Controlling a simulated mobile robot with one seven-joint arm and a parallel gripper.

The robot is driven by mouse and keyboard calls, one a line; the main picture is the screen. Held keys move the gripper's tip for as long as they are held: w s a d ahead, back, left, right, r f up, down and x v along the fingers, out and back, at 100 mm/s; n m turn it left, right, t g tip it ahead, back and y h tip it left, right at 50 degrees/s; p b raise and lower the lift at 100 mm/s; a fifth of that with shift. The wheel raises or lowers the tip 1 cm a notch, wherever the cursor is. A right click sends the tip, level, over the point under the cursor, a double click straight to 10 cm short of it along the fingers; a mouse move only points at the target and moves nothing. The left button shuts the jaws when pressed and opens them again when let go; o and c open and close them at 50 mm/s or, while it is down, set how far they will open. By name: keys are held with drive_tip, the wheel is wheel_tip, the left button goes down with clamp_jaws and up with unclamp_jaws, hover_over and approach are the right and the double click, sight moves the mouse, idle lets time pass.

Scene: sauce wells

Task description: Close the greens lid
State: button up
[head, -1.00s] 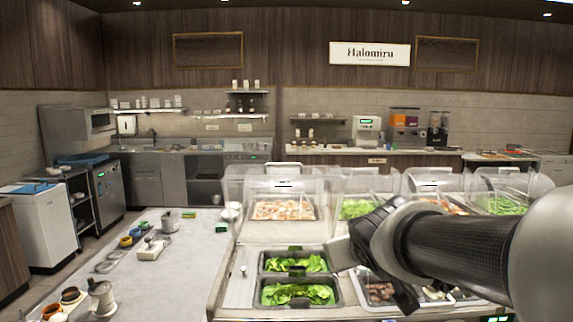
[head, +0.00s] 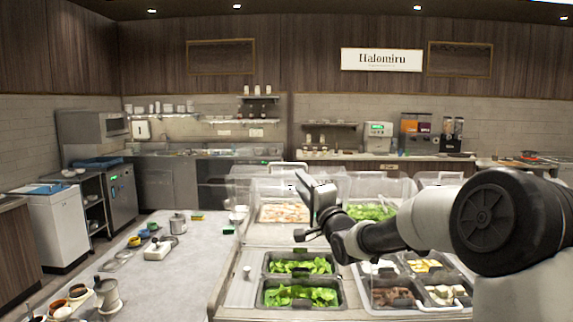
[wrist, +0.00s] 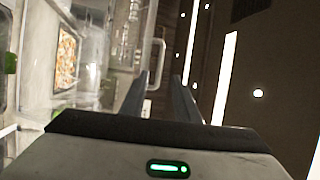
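The greens are lettuce in two dark-rimmed wells, a rear one (head: 300,264) and a front one (head: 300,294), both uncovered. A clear lid (head: 258,188) stands raised behind them; its outline blends with the clear covers farther back. My gripper (head: 304,212) is in the air above and behind the lettuce wells, in front of the clear covers. In the wrist view my gripper (wrist: 161,92) has its two fingers apart with nothing held between them. A pale loop-shaped handle (wrist: 157,62) shows just beyond the fingertips; I cannot tell the distance.
More uncovered wells (head: 398,296) with dark and pale food are to the right, below my arm. Filled pans (head: 284,213) sit behind. A grey counter (head: 185,265) on the left carries small pots and cups. Its middle is mostly clear.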

sight(286, 165)
drive_tip(key=p+x, duration=0.2)
drive_tip(key=x, duration=1)
drive_tip(key=shift+w+a+p, duration=0.15)
drive_tip(key=shift+w+p, duration=0.1)
drive_tip(key=shift+p, duration=0.15)
clamp_jaws()
